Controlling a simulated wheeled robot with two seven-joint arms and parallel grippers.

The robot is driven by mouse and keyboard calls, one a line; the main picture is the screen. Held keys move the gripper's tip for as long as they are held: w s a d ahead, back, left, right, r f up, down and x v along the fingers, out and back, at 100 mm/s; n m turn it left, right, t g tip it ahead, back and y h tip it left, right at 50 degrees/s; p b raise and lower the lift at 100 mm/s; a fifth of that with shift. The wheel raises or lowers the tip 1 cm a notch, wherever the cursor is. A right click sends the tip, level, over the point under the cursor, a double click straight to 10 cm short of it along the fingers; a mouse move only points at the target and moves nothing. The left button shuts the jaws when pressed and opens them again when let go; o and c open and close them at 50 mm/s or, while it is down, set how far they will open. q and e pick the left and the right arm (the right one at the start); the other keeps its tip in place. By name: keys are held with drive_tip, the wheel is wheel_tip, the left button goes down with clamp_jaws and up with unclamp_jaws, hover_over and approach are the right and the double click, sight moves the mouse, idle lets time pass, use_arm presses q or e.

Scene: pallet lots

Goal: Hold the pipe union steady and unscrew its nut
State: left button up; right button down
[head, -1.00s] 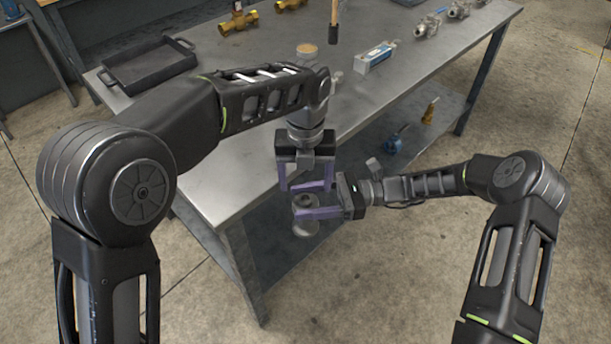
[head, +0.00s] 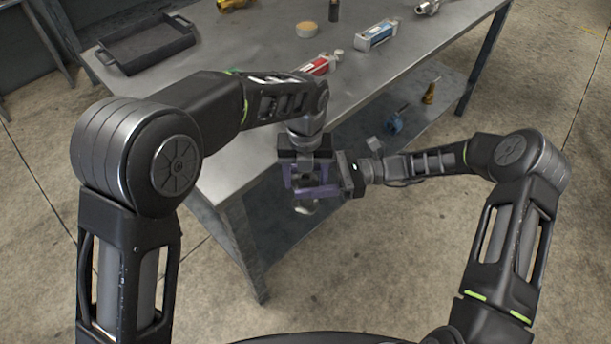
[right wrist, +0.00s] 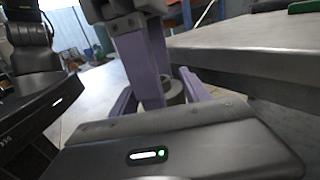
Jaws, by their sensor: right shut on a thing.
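The grey pipe union is held off the near corner of the table, over the lower shelf. In the head view only its lower part (head: 304,210) shows below the fingers; in the right wrist view a grey round piece of it (right wrist: 174,90) shows between purple fingers. My right gripper (head: 312,192) is shut on the union from the right. My left gripper (head: 305,184) points down at the union from above, its purple fingers apart on either side of it. Whether they touch the nut is hidden.
The metal table (head: 235,165) lies behind the grippers. On it are a black tray (head: 146,45), a red-and-white box (head: 320,65), a blue-and-white box (head: 376,35) and a tan disc (head: 306,29). Blue (head: 393,123) and yellow (head: 429,94) items sit on the lower shelf.

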use_arm(q)
drive_tip(key=c, duration=1.1)
drive_tip(key=shift+n, duration=1.7)
drive_tip(key=shift+c, duration=0.2)
drive_tip(key=o, duration=1.5)
drive_tip(key=shift+o, duration=0.2)
drive_tip(key=shift+r, duration=2.3)
